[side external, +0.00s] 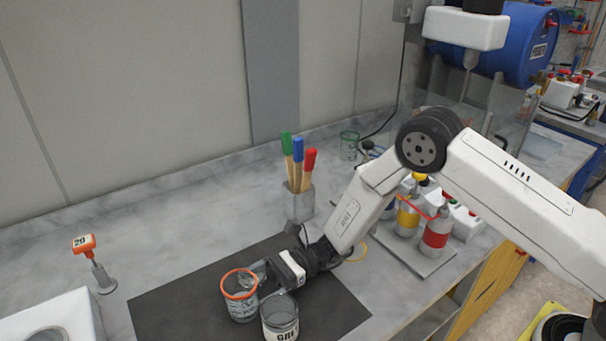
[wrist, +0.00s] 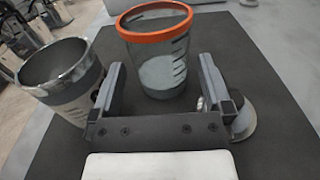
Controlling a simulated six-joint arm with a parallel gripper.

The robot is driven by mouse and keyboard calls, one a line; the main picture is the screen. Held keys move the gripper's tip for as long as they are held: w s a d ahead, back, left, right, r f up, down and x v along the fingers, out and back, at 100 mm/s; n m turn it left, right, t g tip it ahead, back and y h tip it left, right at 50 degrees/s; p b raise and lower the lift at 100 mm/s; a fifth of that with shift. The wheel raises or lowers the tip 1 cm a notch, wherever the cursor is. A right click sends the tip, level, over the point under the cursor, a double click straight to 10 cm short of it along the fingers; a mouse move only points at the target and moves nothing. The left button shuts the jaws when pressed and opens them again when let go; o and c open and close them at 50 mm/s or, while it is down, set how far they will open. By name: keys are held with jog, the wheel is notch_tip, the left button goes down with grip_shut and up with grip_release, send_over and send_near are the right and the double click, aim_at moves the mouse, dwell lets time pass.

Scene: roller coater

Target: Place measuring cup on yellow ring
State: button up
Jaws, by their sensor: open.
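The measuring cup (side external: 240,302) is clear with an orange rim and stands upright on the dark mat. In the wrist view the cup (wrist: 162,68) is straight ahead, with pale contents low inside. My gripper (side external: 262,274) is open at the cup's right side, and the wrist view shows its fingers (wrist: 162,82) spread left and right at the cup's near side. I cannot tell if they touch it. A thin yellow curve (side external: 359,252) shows beside my wrist, partly hidden by my arm; I cannot tell if it is the yellow ring.
A grey-labelled jar (side external: 281,322) stands close to the cup; it is beside my left finger in the wrist view (wrist: 60,85). A round object (wrist: 243,122) lies by the right finger. A brush holder (side external: 298,203) stands behind. The mat's (side external: 165,308) left part is clear.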

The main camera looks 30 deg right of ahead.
aim_at(237, 298)
jog(key=shift+a+f, duration=0.1)
jog(key=shift+a, duration=2.5)
jog(key=c, duration=1.2)
notch_tip(237, 298, up, 10)
